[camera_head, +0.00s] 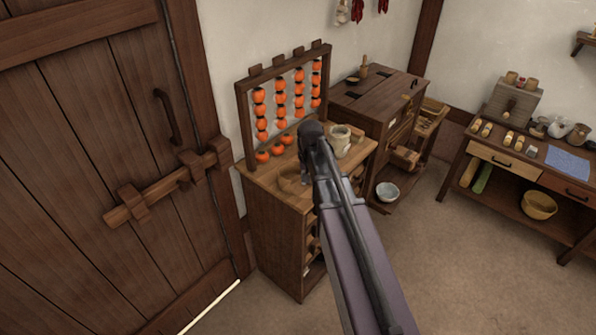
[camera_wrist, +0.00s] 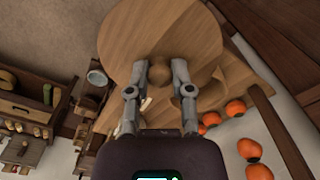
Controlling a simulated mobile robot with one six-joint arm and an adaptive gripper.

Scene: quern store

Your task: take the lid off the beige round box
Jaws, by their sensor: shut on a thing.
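In the wrist view my gripper (camera_wrist: 160,70) is shut on the small brown knob (camera_wrist: 160,77) of a large round wooden lid (camera_wrist: 150,30). The lid's flat top fills the upper middle of that view, with one finger on either side of the knob. The beige round box is not clearly seen under the lid, and I cannot tell whether the two touch. In the head view my arm covers most of the gripper (camera_head: 308,172). A low, curved wooden shape (camera_head: 290,184) shows beside it on the cabinet top; I cannot tell which part it is.
The cabinet (camera_head: 272,235) carries a rack of orange fruit (camera_head: 281,103) at its back and a pale jar (camera_head: 341,141) to the right. Several loose fruits lie before the rack. A wooden door (camera_head: 90,150) is at left. Open floor (camera_head: 450,270) lies at right.

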